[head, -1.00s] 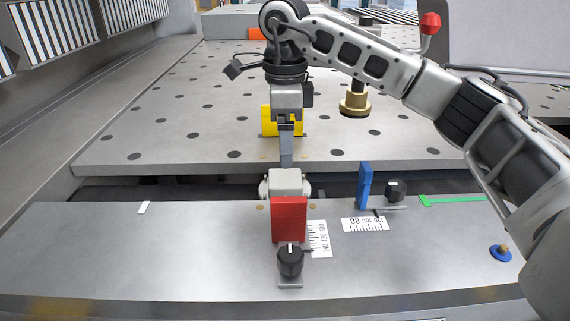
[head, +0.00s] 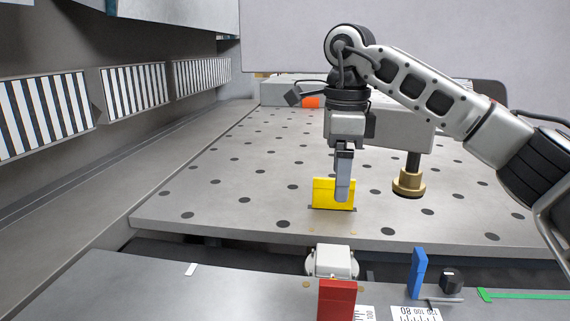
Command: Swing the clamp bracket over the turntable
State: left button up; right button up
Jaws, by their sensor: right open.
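The clamp bracket (head: 405,135) is a grey arm, partly hidden behind my right arm. A dark rod with a brass foot (head: 408,183) hangs from it over the perforated table (head: 240,190). I cannot make out a separate round turntable. My right gripper (head: 343,195) points down in front of a yellow block (head: 322,194) and overlaps it in the picture. The gripper is left of the brass foot and apart from it. It is open, with its fingers seen nearly edge-on and nothing visible between them. My left gripper is out of view.
A red block (head: 337,300), a blue stop (head: 418,272) and a black knob (head: 451,281) stand along the front ledge. A green strip (head: 520,295) lies at right. Striped panels (head: 135,90) line the left. The table's left part is clear.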

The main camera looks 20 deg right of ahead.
aim_at(405, 120)
jog(key=k, duration=1)
